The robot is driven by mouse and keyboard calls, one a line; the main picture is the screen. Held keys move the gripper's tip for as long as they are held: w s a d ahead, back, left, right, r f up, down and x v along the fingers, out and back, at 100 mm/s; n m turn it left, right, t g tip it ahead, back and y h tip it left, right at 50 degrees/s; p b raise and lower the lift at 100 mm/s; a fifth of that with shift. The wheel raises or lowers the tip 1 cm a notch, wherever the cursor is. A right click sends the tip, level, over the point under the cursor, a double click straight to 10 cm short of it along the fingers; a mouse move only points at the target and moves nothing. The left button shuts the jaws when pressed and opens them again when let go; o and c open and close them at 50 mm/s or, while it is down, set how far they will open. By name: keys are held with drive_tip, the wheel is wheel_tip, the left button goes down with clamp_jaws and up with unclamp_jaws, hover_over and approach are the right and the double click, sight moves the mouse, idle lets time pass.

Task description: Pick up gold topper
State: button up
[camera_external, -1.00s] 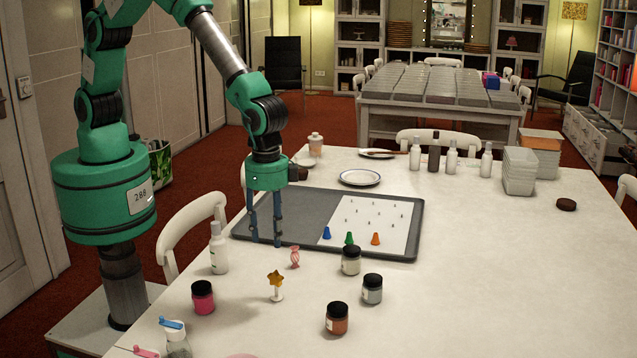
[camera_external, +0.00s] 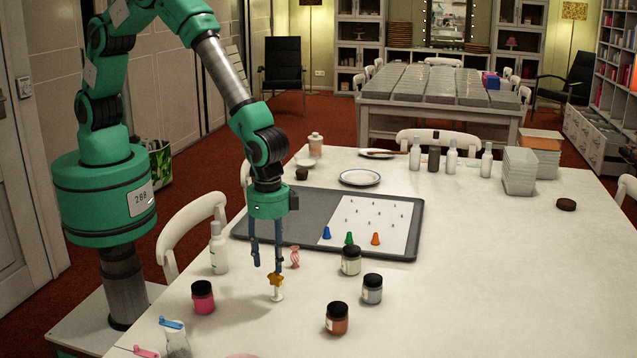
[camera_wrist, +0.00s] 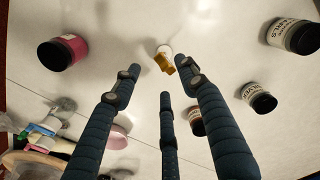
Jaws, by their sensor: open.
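The gold topper (camera_external: 276,281) is a small gold star-like piece on a white base, standing upright on the white table. It also shows in the wrist view (camera_wrist: 165,62), ahead of my fingertips. My gripper (camera_external: 267,268) points down with its blue fingers apart and empty. In the external view its fingertips are just above and behind the topper, and one fingertip overlaps the topper's top. In the wrist view the fingers (camera_wrist: 156,75) are spread, with the topper near the gap between them. I cannot tell whether any finger touches it.
A pink jar (camera_external: 203,298) stands left of the topper. Other jars (camera_external: 351,261) (camera_external: 372,289) (camera_external: 337,318) stand to the right. A pink wrapped candy (camera_external: 295,257) is close behind, near a grey tray (camera_external: 405,255). A white bottle (camera_external: 218,250) stands at the left.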

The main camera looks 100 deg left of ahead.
sight(274, 272)
drive_tip(key=shift+f, duration=0.85)
drive_tip(key=shift+w+f+b, duration=0.15)
drive_tip(key=shift+f+b, duration=0.15)
drive_tip(key=shift+f, duration=1)
drive_tip(key=shift+w+f+b, duration=0.1)
drive_tip(key=shift+f+b, duration=0.15)
drive_tip(key=shift+f, duration=1.05)
drive_tip(key=shift+c, duration=0.3)
drive_tip(key=c, duration=0.9)
